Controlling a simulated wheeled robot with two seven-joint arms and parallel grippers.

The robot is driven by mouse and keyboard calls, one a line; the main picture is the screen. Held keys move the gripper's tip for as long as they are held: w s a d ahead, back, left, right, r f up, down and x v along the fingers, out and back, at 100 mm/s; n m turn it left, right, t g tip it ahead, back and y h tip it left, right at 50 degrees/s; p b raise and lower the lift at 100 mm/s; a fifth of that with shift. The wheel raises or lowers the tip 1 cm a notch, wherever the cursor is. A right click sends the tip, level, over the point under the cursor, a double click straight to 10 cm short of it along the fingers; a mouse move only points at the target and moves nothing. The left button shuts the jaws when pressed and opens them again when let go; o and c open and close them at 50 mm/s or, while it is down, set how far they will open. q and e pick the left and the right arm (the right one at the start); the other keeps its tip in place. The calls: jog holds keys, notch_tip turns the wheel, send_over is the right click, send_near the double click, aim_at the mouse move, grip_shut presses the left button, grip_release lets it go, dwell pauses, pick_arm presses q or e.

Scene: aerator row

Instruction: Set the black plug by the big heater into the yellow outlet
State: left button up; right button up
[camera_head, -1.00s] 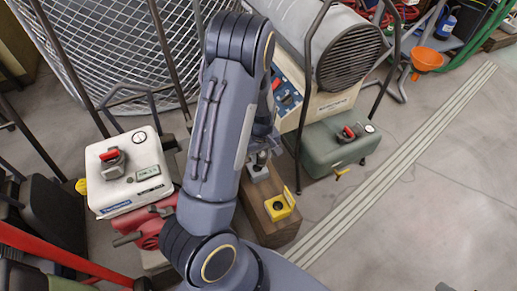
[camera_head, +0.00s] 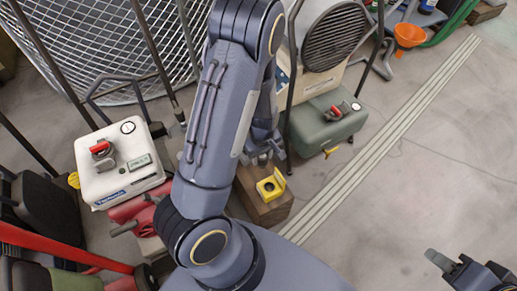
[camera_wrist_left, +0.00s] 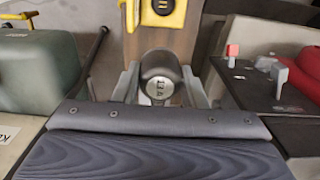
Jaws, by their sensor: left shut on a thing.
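The yellow outlet (camera_head: 270,185), its lid raised, sits on a wooden block (camera_head: 262,211) on the floor. It also shows at the top of the left wrist view (camera_wrist_left: 162,12). My left gripper (camera_head: 262,157) is just behind the outlet in the head view, mostly hidden by my arm. In the left wrist view my left gripper (camera_wrist_left: 160,88) is shut on the black plug (camera_wrist_left: 160,66), which has a round silver label. The plug is apart from the outlet. My right gripper (camera_head: 455,262) is empty at the lower right, its fingers apart.
The big heater (camera_head: 333,38) with a round grille stands behind. A green tank (camera_head: 322,128) is right of the block, and a white box (camera_head: 112,178) with a red switch is left. A dark metal post (camera_head: 291,90) rises near my arm. The floor at right is clear.

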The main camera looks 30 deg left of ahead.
pick_arm(q)
jog(key=s+d, duration=0.1)
jog(key=d, duration=0.2)
jog(key=s+d, duration=0.1)
jog(key=d, duration=0.1)
jog(key=shift+s+p, duration=0.35)
jog(key=shift+p, duration=0.05)
pick_arm(e)
jog(key=shift+r, duration=0.45)
pick_arm(q)
jog(key=shift+d, duration=0.1)
